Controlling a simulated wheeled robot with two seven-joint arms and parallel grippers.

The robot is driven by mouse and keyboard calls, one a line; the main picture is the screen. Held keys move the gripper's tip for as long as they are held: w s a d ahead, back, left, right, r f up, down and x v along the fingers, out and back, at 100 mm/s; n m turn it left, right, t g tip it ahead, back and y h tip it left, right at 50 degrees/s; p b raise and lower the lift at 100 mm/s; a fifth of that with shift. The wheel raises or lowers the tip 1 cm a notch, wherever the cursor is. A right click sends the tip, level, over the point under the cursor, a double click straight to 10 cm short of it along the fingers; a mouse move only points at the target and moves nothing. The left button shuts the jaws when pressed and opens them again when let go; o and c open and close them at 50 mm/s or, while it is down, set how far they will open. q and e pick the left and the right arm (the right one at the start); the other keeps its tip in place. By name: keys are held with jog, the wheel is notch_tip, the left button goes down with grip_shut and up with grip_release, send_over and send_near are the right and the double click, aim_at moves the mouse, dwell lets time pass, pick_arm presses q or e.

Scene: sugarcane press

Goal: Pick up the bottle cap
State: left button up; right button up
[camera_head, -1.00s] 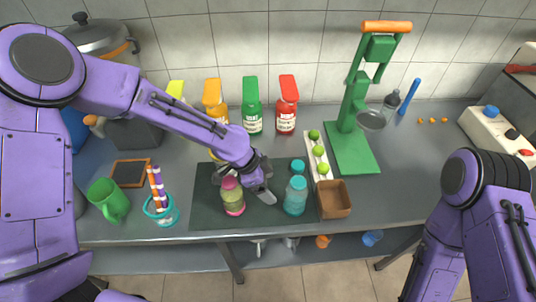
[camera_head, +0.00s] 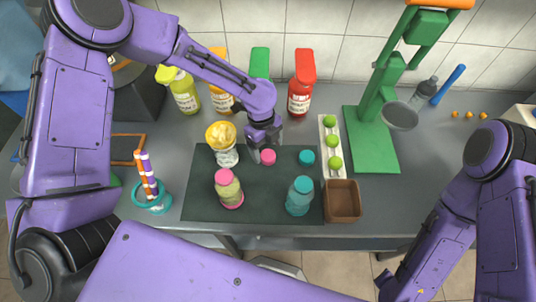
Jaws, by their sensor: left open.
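A small pink bottle cap (camera_head: 268,157) lies on the dark mat (camera_head: 262,209), and a teal cap (camera_head: 307,158) lies to its right. A green bottle with pink ends (camera_head: 229,190) and a teal bottle (camera_head: 299,197) stand nearer the front of the mat. My left gripper (camera_head: 263,149) is open, just behind and above the pink cap, with its fingers pointing down. Whether a finger touches the cap cannot be told. My right forearm shows at the right, but its gripper is not visible.
A yellow-topped jar (camera_head: 222,144) stands left of the gripper. Sauce bottles, including a red one (camera_head: 301,85), stand behind. A white tray of limes (camera_head: 331,146), a brown box (camera_head: 342,201) and the green press (camera_head: 372,140) are to the right. A straw cup (camera_head: 153,200) is left.

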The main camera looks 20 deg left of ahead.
aim_at(268, 154)
pick_arm(q)
jog(key=f, duration=0.3)
jog(key=shift+w+d+f, duration=0.15)
jog(key=shift+w+f, duration=0.1)
jog(key=shift+f, duration=0.1)
jog(key=shift+s+r, duration=0.15)
jog(key=shift+s, duration=0.15)
jog(key=shift+w, duration=0.1)
jog(key=c, duration=1.1)
